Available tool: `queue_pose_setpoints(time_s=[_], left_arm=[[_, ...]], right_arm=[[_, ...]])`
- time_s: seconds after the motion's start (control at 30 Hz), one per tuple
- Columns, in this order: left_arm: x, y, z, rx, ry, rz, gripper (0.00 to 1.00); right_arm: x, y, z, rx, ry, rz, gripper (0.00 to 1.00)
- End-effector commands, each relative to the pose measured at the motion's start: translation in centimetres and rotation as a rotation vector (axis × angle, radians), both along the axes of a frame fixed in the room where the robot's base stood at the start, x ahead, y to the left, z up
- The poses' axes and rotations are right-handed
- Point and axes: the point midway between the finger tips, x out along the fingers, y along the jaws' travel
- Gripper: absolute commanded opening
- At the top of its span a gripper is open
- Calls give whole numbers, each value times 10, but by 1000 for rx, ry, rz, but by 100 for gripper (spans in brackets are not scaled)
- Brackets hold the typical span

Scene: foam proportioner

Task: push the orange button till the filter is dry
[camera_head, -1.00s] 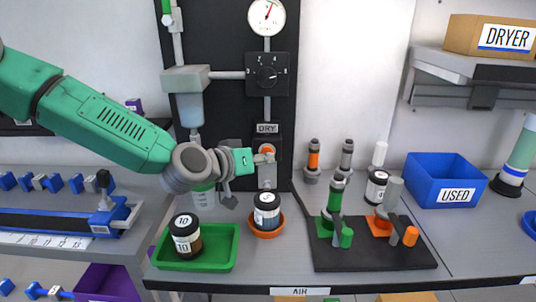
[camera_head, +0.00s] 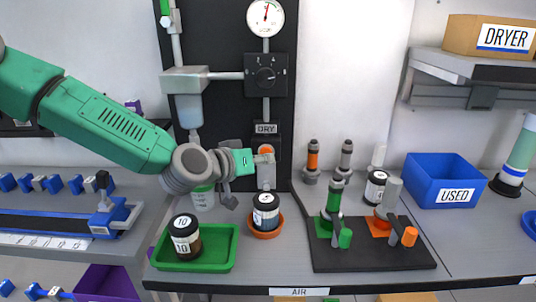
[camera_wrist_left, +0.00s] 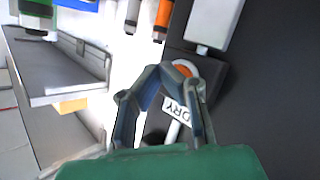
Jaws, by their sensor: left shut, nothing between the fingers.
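The orange button (camera_head: 266,150) sits on a dark box below a "DRY" label (camera_head: 266,128) on the black panel. My left gripper (camera_head: 265,158) is shut and empty, its fingertips in front of the button and covering its lower part. In the left wrist view, the orange button (camera_wrist_left: 184,70) shows just beyond the closed fingertips (camera_wrist_left: 168,70). I cannot tell whether they press it or only stand close. A dark jar (camera_head: 266,212) with a white label stands in an orange dish (camera_head: 266,234) below the button. No part is clearly recognizable as the filter. My right gripper is not in view.
A gauge (camera_head: 265,18) and a dial box (camera_head: 267,75) are above the button. A green tray (camera_head: 222,255) with a jar is left. A black mat (camera_head: 375,262) with fittings and a blue "USED" bin (camera_head: 444,178) are right.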

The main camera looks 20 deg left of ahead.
Motion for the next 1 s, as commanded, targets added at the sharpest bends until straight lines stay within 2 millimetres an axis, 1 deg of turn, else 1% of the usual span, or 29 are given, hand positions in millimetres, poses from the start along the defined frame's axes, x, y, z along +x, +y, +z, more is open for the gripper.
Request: queue_pose_setpoints(time_s=[0.2, 0.57, 1.0], left_arm=[[-8, -9, 1, 1, 2, -1, 0], [-10, -11, 1, 1, 0, -1, 0], [-50, -22, 1, 0, 2, -2, 0]], right_arm=[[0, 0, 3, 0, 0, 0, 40], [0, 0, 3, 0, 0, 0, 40], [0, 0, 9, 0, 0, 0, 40]])
